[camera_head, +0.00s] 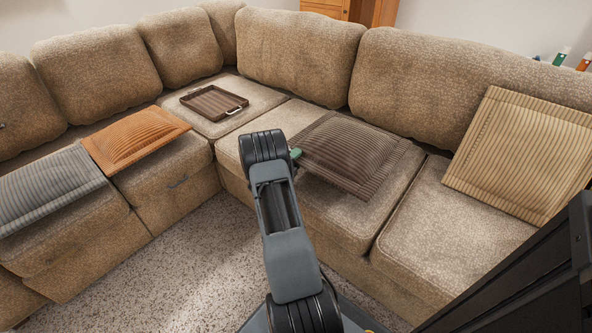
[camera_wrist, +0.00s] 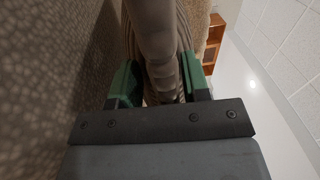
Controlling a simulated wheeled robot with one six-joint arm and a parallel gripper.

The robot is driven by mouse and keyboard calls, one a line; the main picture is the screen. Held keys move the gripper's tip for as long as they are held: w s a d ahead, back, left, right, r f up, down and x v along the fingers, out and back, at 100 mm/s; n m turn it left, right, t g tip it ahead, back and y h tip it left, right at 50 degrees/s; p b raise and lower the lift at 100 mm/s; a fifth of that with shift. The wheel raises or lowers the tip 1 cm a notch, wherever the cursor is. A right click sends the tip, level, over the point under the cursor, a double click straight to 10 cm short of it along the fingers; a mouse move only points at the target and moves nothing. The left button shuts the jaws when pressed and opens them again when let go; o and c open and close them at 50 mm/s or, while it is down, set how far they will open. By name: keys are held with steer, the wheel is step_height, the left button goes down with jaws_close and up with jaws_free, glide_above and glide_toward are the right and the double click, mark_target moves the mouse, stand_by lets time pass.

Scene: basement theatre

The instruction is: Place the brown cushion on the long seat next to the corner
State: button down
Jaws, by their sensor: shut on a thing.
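The brown cushion (camera_head: 355,152) is ribbed and dark. It lies nearly flat on or just above the long seat (camera_head: 335,215), one section to the right of the corner seat (camera_head: 225,123); I cannot tell whether it fully rests there. My gripper (camera_head: 296,154) is at the cushion's left edge, mostly hidden behind my arm, with a bit of green finger showing. In the wrist view, the green fingers of my gripper (camera_wrist: 158,85) are shut on the cushion's edge (camera_wrist: 152,40).
A brown tray (camera_head: 213,103) with handles is on the corner seat. An orange cushion (camera_head: 133,138) and a grey cushion (camera_head: 45,188) lie on the left seats. A beige cushion (camera_head: 522,155) leans on the right backrest (camera_head: 455,85). Bare carpet (camera_head: 165,262) is in front.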

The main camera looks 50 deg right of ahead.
steer(key=shift+w+d+f, duration=0.25)
steer(key=shift+f, duration=0.15)
step_height(320, 180, down, 4)
steer(key=b, duration=0.3)
steer(key=shift+w+d+r, duration=0.1)
steer(key=shift+w+r, duration=0.05)
steer(key=shift+r, duration=0.25)
steer(key=c, duration=1.1)
jaws_free()
steer(key=shift+f, duration=0.3)
steer(key=o, duration=0.5)
steer(key=shift+r, duration=0.1)
